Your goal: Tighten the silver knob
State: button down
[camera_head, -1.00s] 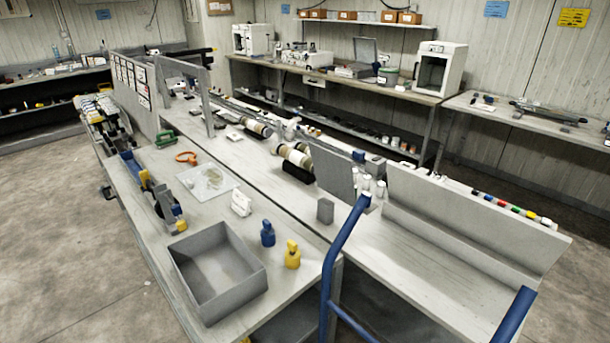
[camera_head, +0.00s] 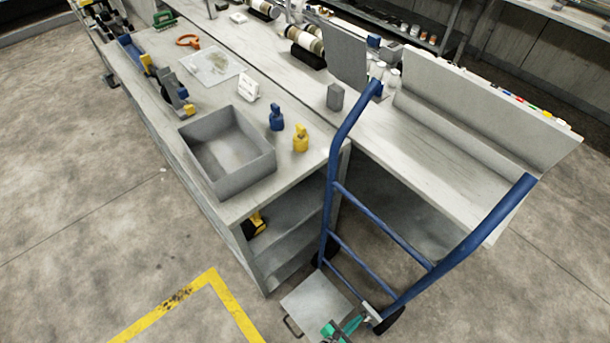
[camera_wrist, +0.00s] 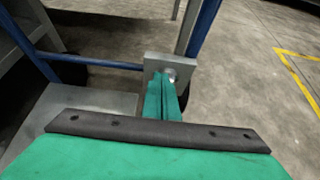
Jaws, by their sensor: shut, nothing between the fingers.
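A small round silver knob (camera_wrist: 171,75) sits on a square grey metal plate (camera_wrist: 183,64) in the wrist view, low on a blue hand truck (camera_head: 385,236). My gripper (camera_wrist: 164,80) has its green fingers together with nothing between them. Its fingertips are right at the knob and partly cover it; I cannot tell whether they touch it. In the head view my gripper (camera_head: 352,322) shows at the bottom edge, beside the hand truck's base, and the knob is too small to make out.
The hand truck's flat metal toe plate (camera_head: 312,303) lies near the floor. A grey workbench (camera_head: 300,182) with an open grey bin (camera_head: 262,172) stands just behind and left. A yellow floor line (camera_head: 228,298) crosses open concrete at the lower left.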

jog(key=shift+w+d, duration=0.5)
jog(key=shift+d, duration=0.05)
jog(key=shift+s+d+f, duration=0.15)
jog(key=shift+s+f, duration=0.1)
jog(key=shift+f, duration=0.25)
dwell(0.8)
jog(key=shift+s+d+r, duration=0.1)
jog(key=shift+s+d, duration=0.35)
jog(key=shift+s, duration=0.15)
dwell(0.5)
jog(key=shift+s+d, duration=0.4)
dwell(0.7)
jog(key=shift+s+r, duration=0.1)
jog(key=shift+r, duration=0.2)
send_near(370, 319)
jog(key=shift+s+a+f, duration=0.2)
jog(key=shift+s+f, duration=0.1)
jog(key=shift+f, duration=0.25)
jog(key=shift+s+a+f, duration=0.25)
jog(key=shift+s+f, duration=0.05)
jog(key=shift+f, duration=0.2)
